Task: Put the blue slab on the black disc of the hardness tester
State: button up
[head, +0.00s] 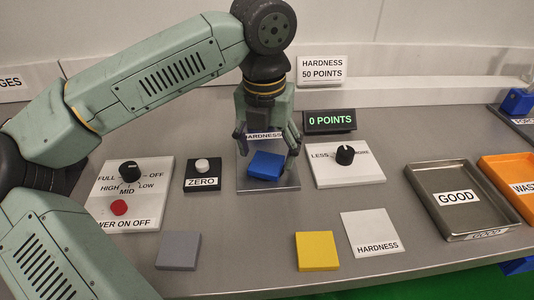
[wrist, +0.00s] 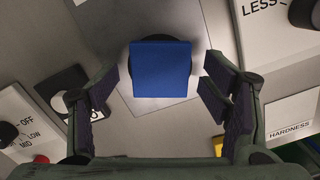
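The blue slab (head: 265,165) lies on the hardness tester's metal plate (head: 284,184) in the head view. In the wrist view the slab (wrist: 162,68) covers most of the black disc (wrist: 134,63), whose dark edge shows on both sides of it. My gripper (head: 267,148) is above the tester. In the wrist view my gripper (wrist: 160,90) has its fingers spread wide, one on each side of the slab with clear gaps, touching nothing that I can see. The display (head: 330,121) reads 0 POINTS.
A grey slab (head: 178,251) and a yellow slab (head: 317,251) lie in front, beside a white HARDNESS card (head: 371,233). The ZERO button box (head: 203,175) and the LESS/MORE knob panel (head: 344,166) flank the tester. A GOOD tray (head: 463,199) and orange WASTE tray (head: 513,184) stand right.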

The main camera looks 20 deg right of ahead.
aim_at(267, 163)
jog(key=r, duration=0.6)
jog(key=shift+s+a+r, duration=0.1)
jog(key=shift+s+a, duration=0.05)
jog(key=shift+s, duration=0.05)
